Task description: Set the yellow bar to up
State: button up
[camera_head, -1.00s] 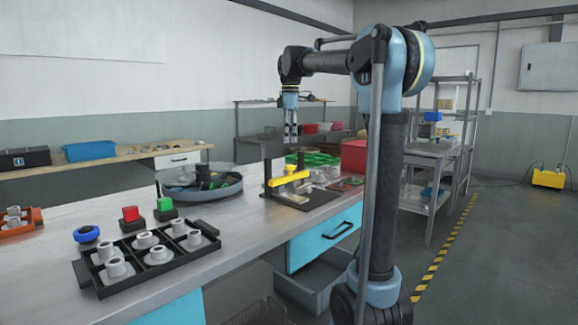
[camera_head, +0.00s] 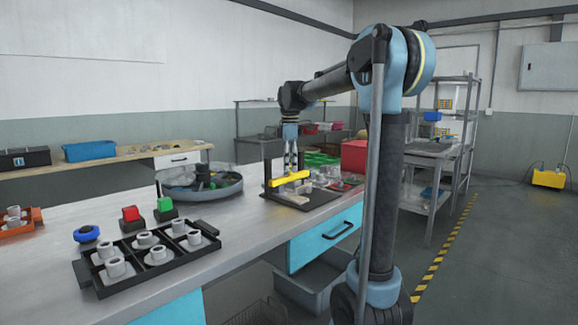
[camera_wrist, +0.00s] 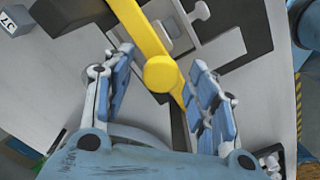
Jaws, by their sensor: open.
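The yellow bar (camera_head: 289,179) lies low and roughly level across the front of a black fixture (camera_head: 312,207) on the bench. In the wrist view the yellow bar (camera_wrist: 146,32) runs from the top edge down to a rounded end. My gripper (camera_head: 291,166) is just above and behind the bar in the head view. In the wrist view my gripper (camera_wrist: 160,92) is open, with a finger on each side of the bar's rounded end. I cannot tell whether either finger touches it.
A round grey tank (camera_head: 226,189) stands left of the fixture. Red (camera_head: 130,213) and green (camera_head: 164,203) buttons and a black tray (camera_head: 197,254) of grey parts are nearer on the bench. A red bin (camera_head: 354,155) is behind right. Bare bench lies in front of the fixture.

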jog(key=shift+c, duration=0.6)
grip_shut()
notch_tip(320, 180, up, 7)
jog(key=shift+w+f, duration=0.1)
jog(key=shift+f, duration=0.1)
jog(key=shift+o, duration=0.6)
grip_release()
jog(key=shift+r, duration=0.1)
notch_tip(320, 180, up, 12)
